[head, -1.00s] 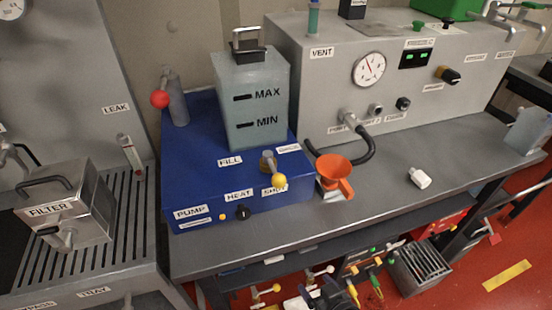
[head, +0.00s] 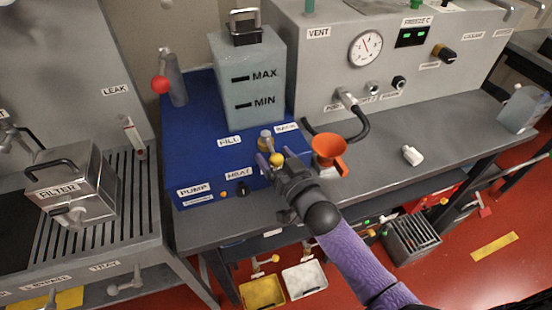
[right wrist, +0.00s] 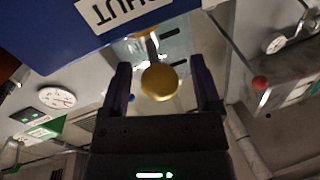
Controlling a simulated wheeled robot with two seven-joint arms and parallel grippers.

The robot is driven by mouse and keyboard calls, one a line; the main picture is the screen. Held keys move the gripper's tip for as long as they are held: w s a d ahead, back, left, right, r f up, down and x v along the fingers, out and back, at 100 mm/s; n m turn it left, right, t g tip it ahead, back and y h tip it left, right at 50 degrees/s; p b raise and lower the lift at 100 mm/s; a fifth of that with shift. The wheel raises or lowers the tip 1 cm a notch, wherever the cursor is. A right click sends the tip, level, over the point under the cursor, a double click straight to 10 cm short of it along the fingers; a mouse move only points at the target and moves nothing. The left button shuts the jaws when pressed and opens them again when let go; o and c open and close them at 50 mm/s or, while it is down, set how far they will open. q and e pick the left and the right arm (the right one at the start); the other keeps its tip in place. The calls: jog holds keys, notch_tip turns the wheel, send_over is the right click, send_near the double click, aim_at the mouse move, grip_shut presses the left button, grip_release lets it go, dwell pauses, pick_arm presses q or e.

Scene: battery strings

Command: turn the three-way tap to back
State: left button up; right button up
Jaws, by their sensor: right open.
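The ball end points toward the front edge. FILL lies to its left; the label to its right is too small to read surely. My right gripper (head: 272,163) is open around the yellow ball and hides the SHUT label in the head view. In the right wrist view the ball (right wrist: 160,82) sits between the two spread fingers (right wrist: 163,88), with gaps on both sides. My left gripper is not in view.
The tank (head: 250,85) rises behind the tap. A red-balled lever (head: 160,85) is at the back left.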

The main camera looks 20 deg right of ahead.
grip_shut()
dwell(0.3)
dwell(0.6)
dwell(0.4)
